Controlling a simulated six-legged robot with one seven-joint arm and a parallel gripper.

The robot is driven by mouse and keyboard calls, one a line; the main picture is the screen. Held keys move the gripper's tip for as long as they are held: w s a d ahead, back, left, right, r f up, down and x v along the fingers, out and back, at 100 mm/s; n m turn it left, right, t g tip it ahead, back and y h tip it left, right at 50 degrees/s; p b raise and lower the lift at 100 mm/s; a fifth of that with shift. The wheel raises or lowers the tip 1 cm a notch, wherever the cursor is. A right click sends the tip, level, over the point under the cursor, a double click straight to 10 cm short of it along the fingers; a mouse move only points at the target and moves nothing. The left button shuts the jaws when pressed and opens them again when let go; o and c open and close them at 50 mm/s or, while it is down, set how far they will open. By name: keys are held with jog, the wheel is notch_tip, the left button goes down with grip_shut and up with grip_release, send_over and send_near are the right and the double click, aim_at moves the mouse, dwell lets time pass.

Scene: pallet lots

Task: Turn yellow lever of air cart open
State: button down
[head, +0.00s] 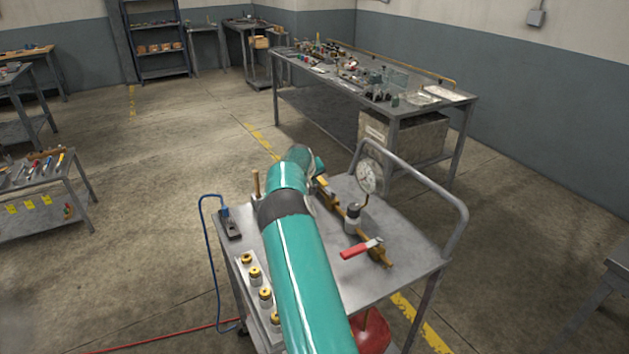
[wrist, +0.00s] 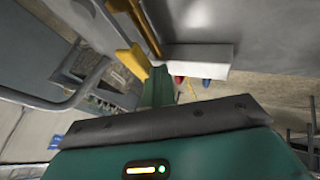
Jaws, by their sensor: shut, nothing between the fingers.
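The air cart (head: 405,265) stands in front of me with a grey top and a bent tube handle. A brass pipe (head: 375,250) runs across it, with a red lever (head: 360,248) at its near end. In the wrist view the yellow lever (wrist: 134,61) angles down from beside the brass pipe (wrist: 142,22), close to the left of my gripper (wrist: 159,76). My gripper's green fingers are together and empty; I cannot tell whether they touch the lever. In the head view my arm hides the gripper and most of that lever.
A pressure gauge (head: 370,177) stands by the cart handle (head: 425,180). Several brass-topped fittings (head: 254,275) sit in a row at the cart's left edge. A blue hose (head: 208,265) hangs off the left side. A cluttered workbench (head: 400,105) stands behind.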

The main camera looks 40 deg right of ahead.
jog(key=shift+s+d+r, duration=0.2)
jog(key=shift+s+d, duration=0.1)
jog(key=shift+d, duration=0.2)
jog(key=a+v, duration=0.1)
jog(key=v, duration=1.2)
jog(key=shift+a, duration=0.2)
jog(key=shift+w+r, duration=0.1)
jog(key=shift+r, duration=0.05)
